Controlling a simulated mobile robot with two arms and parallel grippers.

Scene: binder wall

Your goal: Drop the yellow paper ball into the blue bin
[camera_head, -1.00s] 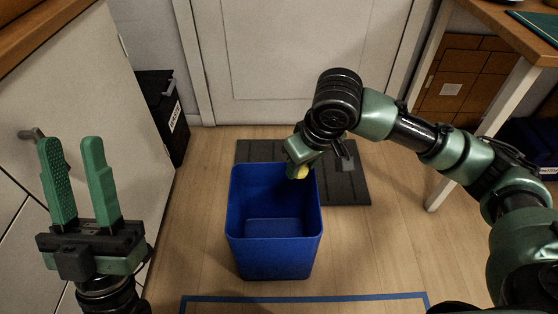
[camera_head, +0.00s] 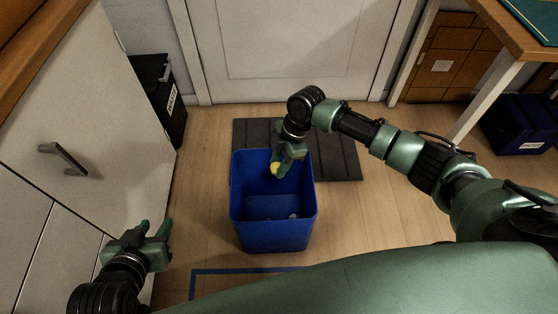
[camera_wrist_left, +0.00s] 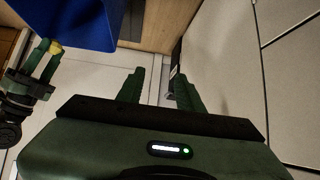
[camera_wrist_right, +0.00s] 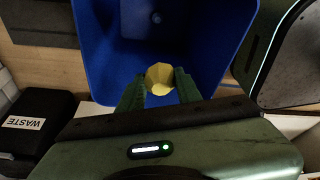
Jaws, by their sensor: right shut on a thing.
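The yellow paper ball (camera_head: 275,168) is held between the fingers of my right gripper (camera_head: 283,168), over the opening of the blue bin (camera_head: 272,235). In the right wrist view the ball (camera_wrist_right: 159,79) sits between both fingertips, with the bin's blue walls (camera_wrist_right: 98,50) around and below it. A few small pale bits show on the bin's floor. My left gripper (camera_head: 157,228) is open and empty, low beside the cabinet at the left. Its spread fingers show in the left wrist view (camera_wrist_left: 158,88).
The bin stands on a wooden floor partly over a dark mat (camera_head: 335,150). A black waste box (camera_head: 160,100) stands by the left cabinet (camera_head: 75,120). A desk (camera_head: 525,35) and a dark blue crate (camera_head: 518,125) are at the right. Blue tape (camera_head: 225,271) marks the floor in front.

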